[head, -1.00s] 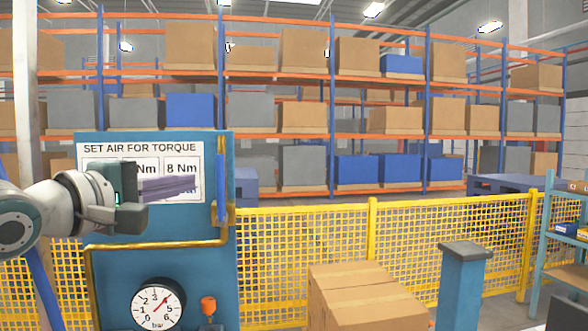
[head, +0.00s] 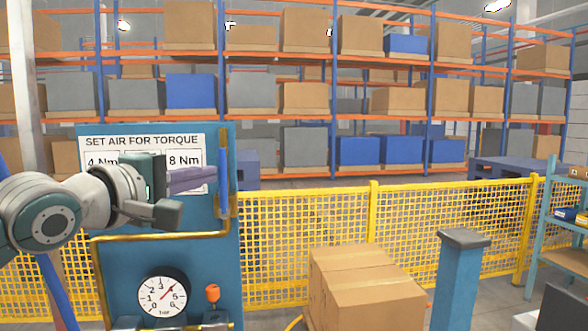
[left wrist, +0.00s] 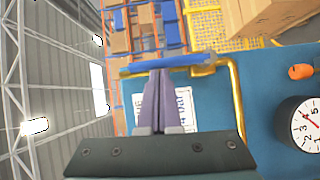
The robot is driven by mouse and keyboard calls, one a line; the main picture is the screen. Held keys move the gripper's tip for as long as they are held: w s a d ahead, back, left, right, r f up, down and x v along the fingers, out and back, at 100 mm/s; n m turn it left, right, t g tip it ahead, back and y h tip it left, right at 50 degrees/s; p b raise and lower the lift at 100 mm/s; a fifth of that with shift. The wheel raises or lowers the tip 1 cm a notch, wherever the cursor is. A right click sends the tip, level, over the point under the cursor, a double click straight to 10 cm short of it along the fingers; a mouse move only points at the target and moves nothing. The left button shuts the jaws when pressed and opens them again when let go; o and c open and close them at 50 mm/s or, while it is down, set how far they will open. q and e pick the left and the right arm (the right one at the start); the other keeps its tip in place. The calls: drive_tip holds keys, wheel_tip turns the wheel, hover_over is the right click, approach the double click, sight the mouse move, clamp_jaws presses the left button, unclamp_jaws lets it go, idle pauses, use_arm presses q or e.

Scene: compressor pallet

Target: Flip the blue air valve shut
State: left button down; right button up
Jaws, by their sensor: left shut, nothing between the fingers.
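The blue air valve lever (head: 223,162) stands upright at the right edge of the blue panel (head: 215,262), in line with the brass pipe (head: 160,236) below it. In the left wrist view the lever (left wrist: 172,63) runs across the picture just past the fingertips. My left gripper (head: 214,178) is shut and empty, its purple-grey fingers pointing at the lever from the left. In the left wrist view the fingertips (left wrist: 160,74) are very close to the lever; I cannot tell if they touch it. My right gripper is not in view.
A torque sign (head: 180,146) is partly hidden behind my left gripper. A pressure gauge (head: 162,296) and an orange knob (head: 212,293) sit lower on the panel. Yellow mesh fence (head: 300,240), cardboard boxes (head: 365,292) and a blue post (head: 460,280) stand to the right.

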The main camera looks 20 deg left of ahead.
use_arm(q)
drive_tip(key=w+d+f+m+g+y+p, duration=0.3)
drive_tip(key=w+d+m+g+y+p, duration=0.2)
drive_tip(key=m, duration=0.5)
drive_tip(key=shift+d+f+g+y+p, duration=0.4)
drive_tip(key=shift+d+g+p, duration=0.1)
drive_tip(key=shift+d+g, duration=1)
drive_tip(key=shift+d, duration=0.1)
drive_tip(key=shift+r, duration=0.1)
